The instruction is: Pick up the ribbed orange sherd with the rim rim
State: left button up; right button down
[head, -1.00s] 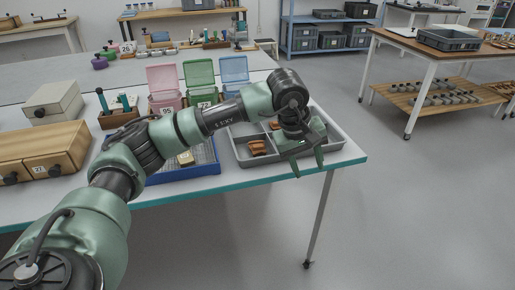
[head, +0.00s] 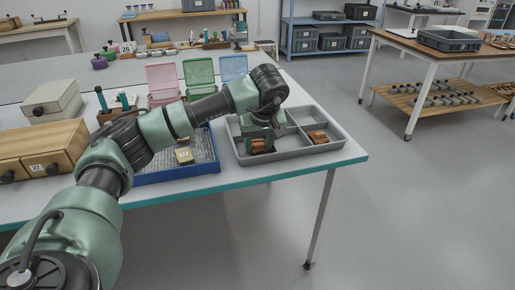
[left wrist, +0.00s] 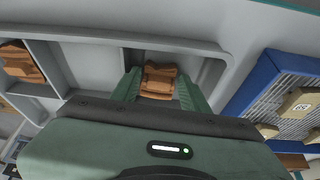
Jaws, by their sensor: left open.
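An orange-brown ribbed sherd (head: 260,146) lies in the front left compartment of the grey divided tray (head: 290,153). In the left wrist view this sherd (left wrist: 158,80) shows between the two green fingers of my left gripper (left wrist: 160,88). My left gripper (head: 260,138) is open and low over that compartment, with fingers on either side of the sherd; I cannot tell whether they touch it. A second orange-brown sherd (head: 318,137) lies in the right compartment and also shows in the left wrist view (left wrist: 20,62). The rim is too small to make out on either. My right gripper is out of view.
A blue tray (head: 190,174) with a grid and a tan labelled piece (head: 184,155) stands left of the grey tray. Tray walls and dividers surround the gripper. Pink, green and blue lidded boxes (head: 201,72) stand behind. The table edge is close in front.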

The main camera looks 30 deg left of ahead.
pick_arm(q)
grip_shut()
jog(key=shift+r, duration=0.1)
